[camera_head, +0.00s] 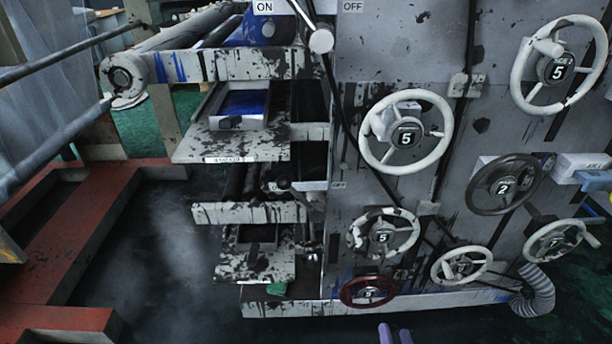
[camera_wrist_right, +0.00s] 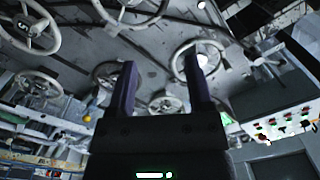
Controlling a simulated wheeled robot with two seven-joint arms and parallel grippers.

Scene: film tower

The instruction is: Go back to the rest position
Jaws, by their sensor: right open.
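Beyond the fingers are the machine's handwheels, apart from the gripper as far as I can tell. My left gripper is not in either view.
A grey, paint-worn machine panel (camera_head: 400,60) carries several handwheels, one white (camera_head: 446,130) and one red (camera_head: 368,304). Worn trays (camera_head: 190,150) jut out at left. A red floor frame (camera_head: 75,240) lies lower left. Dark floor (camera_head: 170,260) is clear between them.

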